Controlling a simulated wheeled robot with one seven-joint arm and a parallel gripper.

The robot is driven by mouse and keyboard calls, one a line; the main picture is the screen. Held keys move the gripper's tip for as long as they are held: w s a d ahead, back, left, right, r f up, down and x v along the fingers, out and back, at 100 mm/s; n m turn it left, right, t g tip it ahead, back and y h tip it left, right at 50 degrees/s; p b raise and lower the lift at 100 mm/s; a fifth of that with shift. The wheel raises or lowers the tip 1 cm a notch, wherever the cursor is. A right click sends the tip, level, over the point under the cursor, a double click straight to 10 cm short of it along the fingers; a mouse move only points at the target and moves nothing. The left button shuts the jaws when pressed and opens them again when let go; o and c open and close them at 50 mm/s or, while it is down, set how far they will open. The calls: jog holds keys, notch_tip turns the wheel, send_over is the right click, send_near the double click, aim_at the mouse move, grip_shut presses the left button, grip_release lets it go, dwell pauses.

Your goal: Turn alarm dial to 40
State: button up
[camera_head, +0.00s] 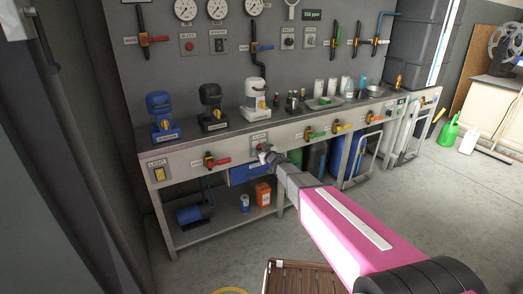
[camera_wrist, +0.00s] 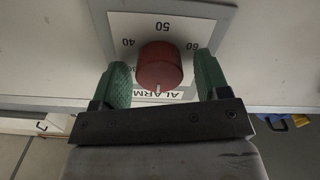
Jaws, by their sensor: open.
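The alarm dial is a red round knob (camera_wrist: 160,66) on a white scale plate (camera_wrist: 146,24) marked 40, 50 and 60, with a partly hidden number lower left. A small white pointer mark shows on the knob's lower edge, toward the ALARM label (camera_wrist: 178,95) and away from 50. My gripper (camera_wrist: 163,80) has green fingers, open, one on each side of the knob with gaps between. The fingers partly cover the plate and label. In the head view my gripper (camera_head: 266,154) is at the bench's front panel, by the alarm plate (camera_head: 259,137); the knob is small there.
The bench front (camera_head: 230,150) also carries a light switch (camera_head: 159,173), a red-handled valve (camera_head: 215,161) and more valves to the right. Coffee-maker-like machines stand on top. A blue bin (camera_head: 243,174) sits below the panel. A wooden slatted crate (camera_head: 300,277) is on the floor in front.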

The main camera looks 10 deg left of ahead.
jog(key=c, duration=0.9)
jog(key=shift+c, duration=0.2)
